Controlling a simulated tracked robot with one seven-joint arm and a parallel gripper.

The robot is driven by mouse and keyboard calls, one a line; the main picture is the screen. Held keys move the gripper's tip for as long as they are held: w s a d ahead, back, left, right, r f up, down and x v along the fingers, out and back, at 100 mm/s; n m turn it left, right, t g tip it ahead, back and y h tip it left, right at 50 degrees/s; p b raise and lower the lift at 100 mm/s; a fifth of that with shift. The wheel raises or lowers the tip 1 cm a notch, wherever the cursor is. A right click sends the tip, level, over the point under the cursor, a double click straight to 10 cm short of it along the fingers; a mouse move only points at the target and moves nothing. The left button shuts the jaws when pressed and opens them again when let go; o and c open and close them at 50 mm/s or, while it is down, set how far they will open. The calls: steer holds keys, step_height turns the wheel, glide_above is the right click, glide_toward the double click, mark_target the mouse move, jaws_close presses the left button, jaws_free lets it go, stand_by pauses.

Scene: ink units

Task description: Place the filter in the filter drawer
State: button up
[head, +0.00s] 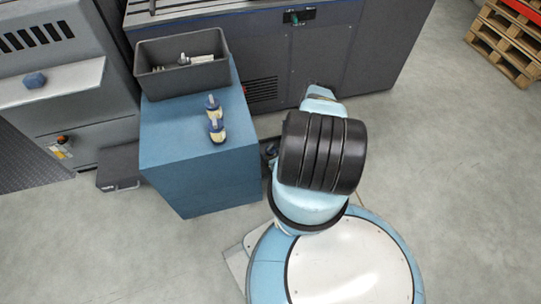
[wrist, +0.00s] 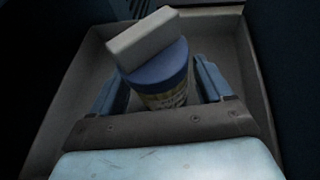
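In the wrist view a filter (wrist: 165,85) with a blue end and a pale yellow printed body is between the two blue fingers of my gripper (wrist: 162,88). The fingers look spread, with a gap on the filter's right side; the left gap is narrow. A pale grey block (wrist: 145,38) shows against the filter's blue end; whether they touch is unclear. A grey-brown open tray (wrist: 62,85) with raised walls surrounds them, probably the filter drawer. In the head view my arm hides the gripper and this tray.
A large grey machine (head: 330,45) stands behind. Floor on the right is clear, with pallets (head: 505,40) far off.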

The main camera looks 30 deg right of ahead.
steer(key=shift+o, duration=0.5)
steer(key=v, duration=1.2)
